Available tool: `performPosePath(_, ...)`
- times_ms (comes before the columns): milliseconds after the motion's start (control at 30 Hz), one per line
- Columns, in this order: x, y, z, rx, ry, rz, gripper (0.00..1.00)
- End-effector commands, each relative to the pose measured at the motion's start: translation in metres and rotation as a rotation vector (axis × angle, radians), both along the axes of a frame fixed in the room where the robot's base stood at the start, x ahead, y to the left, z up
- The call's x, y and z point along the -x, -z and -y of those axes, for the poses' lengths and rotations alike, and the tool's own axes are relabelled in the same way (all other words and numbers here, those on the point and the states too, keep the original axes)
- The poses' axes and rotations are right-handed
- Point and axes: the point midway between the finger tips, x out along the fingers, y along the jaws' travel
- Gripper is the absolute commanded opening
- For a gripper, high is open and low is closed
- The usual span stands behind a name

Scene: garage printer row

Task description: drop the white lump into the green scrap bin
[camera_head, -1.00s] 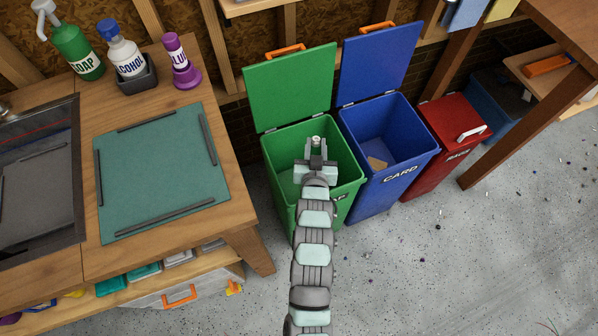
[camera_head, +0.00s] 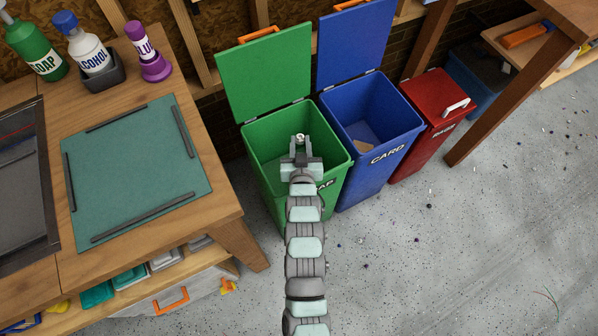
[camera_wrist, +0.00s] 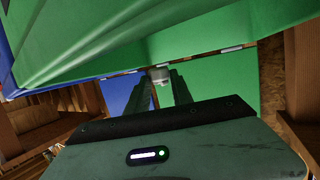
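The green scrap bin (camera_head: 333,177) stands on the floor with its lid up; part of its label is hidden behind my arm. My gripper (camera_head: 300,148) appears over the bin's opening, pointing toward the raised lid. It is shut on the small white lump (camera_head: 300,137), which sits between the fingertips. In the wrist view the white lump (camera_wrist: 160,75) shows pale between the two dark fingers of my gripper (camera_wrist: 162,82), with green bin surfaces behind it. The height of the lump above the bin floor is hard to tell.
The open blue card bin (camera_head: 402,153) stands close on the right, with a brown piece inside. A red bin (camera_head: 420,157) is beyond it. A wooden workbench (camera_head: 222,195) with a green mat (camera_head: 135,165) and bottles stands at left.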

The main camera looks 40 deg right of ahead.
Motion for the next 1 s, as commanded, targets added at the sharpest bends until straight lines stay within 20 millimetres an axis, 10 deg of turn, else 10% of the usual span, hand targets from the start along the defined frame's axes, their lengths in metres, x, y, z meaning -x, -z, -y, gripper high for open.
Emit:
performPosePath(300, 0.0, 0.0, 0.0, 0.0, 0.0, 0.0, 0.53)
performPosePath(1000, 0.044, -0.02, -0.04, -0.003, -0.001, -0.003, 0.53)
